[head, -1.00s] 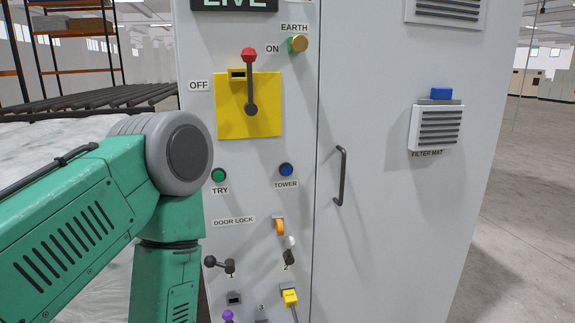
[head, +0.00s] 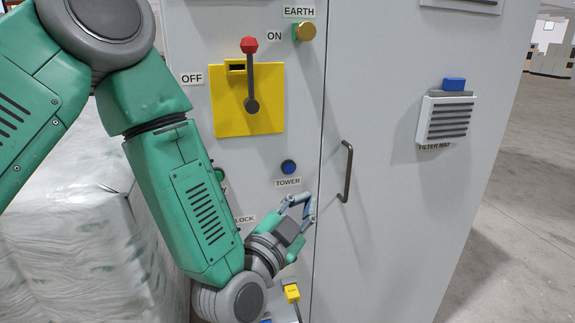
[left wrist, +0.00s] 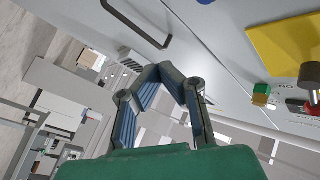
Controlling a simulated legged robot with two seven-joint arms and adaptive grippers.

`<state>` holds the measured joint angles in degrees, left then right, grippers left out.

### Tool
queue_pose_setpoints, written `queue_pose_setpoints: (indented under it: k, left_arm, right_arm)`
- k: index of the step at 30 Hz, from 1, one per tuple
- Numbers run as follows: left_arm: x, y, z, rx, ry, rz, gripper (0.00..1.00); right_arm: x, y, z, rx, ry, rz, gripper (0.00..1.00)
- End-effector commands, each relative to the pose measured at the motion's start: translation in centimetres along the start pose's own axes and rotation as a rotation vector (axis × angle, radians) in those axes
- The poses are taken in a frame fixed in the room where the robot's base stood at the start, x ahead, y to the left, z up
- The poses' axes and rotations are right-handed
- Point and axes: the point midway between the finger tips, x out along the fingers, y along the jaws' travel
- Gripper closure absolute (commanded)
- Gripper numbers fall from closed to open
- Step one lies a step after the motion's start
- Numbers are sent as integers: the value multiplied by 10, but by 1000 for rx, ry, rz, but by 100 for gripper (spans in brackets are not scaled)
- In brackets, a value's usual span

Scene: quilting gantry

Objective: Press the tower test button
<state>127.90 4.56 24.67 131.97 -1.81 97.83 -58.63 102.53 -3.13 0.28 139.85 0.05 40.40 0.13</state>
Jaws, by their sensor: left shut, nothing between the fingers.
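The blue tower button (head: 289,167) sits on the grey cabinet front above its TOWER label (head: 288,182). In the left wrist view a blue round piece, likely the same button (left wrist: 205,1), shows at the top edge. My left gripper (head: 306,203) is just below and right of the button, apart from it in the picture. Its fingers are shut with nothing between them, and they also show in the left wrist view (left wrist: 166,72). The gap between fingertips and cabinet is hard to judge. My right gripper is not in view.
The green TRY button (head: 219,174) is partly behind my left arm. The red-knobbed lever (head: 250,75) on its yellow plate (head: 230,115) is above. A black door handle (head: 347,172) stands out right of my gripper. Wrapped stacks (head: 70,235) stand at left.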

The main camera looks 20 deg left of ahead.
Motion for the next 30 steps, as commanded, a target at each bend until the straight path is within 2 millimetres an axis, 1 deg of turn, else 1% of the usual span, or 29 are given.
queue_pose_setpoints:
  k: [1,4,13,17,20,30]
  left_arm:
    - [1,-2,-5,4,10,-9,100]
    - [2,-3,-8,11,16,-16,100]
    - [2,-4,-6,8,14,-16,100]
    - [6,-9,-2,7,13,-18,100]
    - [13,-14,3,6,13,-19,100]
    - [46,-38,26,8,14,-17,100]
  right_arm:
    - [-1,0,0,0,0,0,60]
    - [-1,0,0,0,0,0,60]
    - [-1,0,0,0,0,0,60]
    - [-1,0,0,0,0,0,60]
    - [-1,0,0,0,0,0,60]
    - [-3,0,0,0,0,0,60]
